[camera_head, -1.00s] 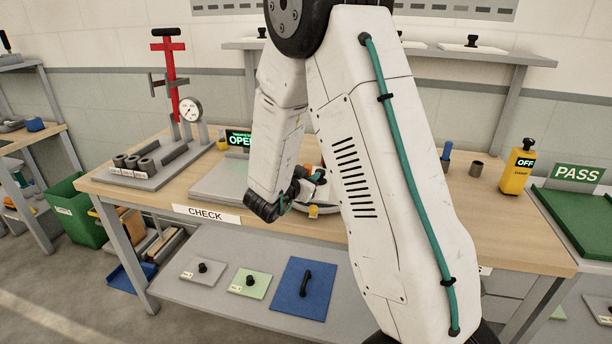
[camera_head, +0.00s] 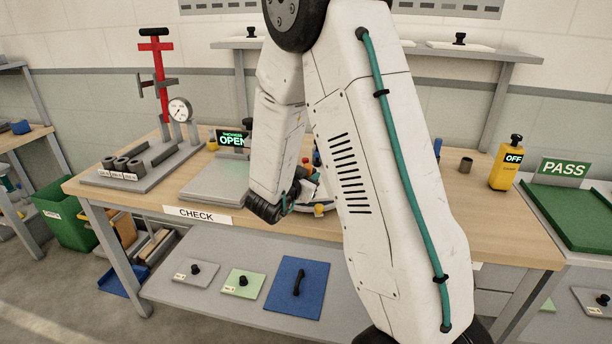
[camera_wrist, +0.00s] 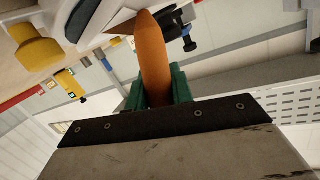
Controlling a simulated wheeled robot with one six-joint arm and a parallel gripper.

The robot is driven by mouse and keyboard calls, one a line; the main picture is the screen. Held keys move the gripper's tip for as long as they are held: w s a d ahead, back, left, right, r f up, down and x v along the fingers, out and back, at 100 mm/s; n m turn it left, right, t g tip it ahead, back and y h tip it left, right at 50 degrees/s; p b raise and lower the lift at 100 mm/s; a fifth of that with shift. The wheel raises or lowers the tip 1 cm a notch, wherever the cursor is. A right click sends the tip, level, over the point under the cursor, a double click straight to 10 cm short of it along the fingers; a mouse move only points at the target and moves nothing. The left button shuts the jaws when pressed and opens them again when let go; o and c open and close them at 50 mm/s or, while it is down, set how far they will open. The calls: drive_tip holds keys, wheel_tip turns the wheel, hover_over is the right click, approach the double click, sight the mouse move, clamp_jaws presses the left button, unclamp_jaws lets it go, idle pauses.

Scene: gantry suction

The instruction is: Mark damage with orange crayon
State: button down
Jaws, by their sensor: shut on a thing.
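An orange crayon (camera_wrist: 152,55) stands out from between the green fingers of my gripper (camera_wrist: 158,90) in the wrist view. The fingers are shut on its lower part. Its tip is close to a white piece with a grey edge (camera_wrist: 92,22); I cannot tell whether they touch. In the head view my arm hides most of the gripper and the workpiece. Part of a round white thing with a yellow knob (camera_head: 319,210) shows beside my wrist on the CHECK bench (camera_head: 400,232). No damage or mark can be made out.
A red press (camera_head: 158,75) and a dial gauge (camera_head: 180,110) stand at the bench's back left, near dark tubes. A yellow OFF box (camera_head: 506,165) stands at the right, by a green PASS tray (camera_head: 575,215). Lidded plates and a blue mat (camera_head: 297,287) lie on the lower shelf.

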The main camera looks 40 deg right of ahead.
drive_tip(key=shift+s+d+f, duration=0.1)
drive_tip(key=shift+s+f, duration=0.05)
drive_tip(key=shift+r, duration=3.65)
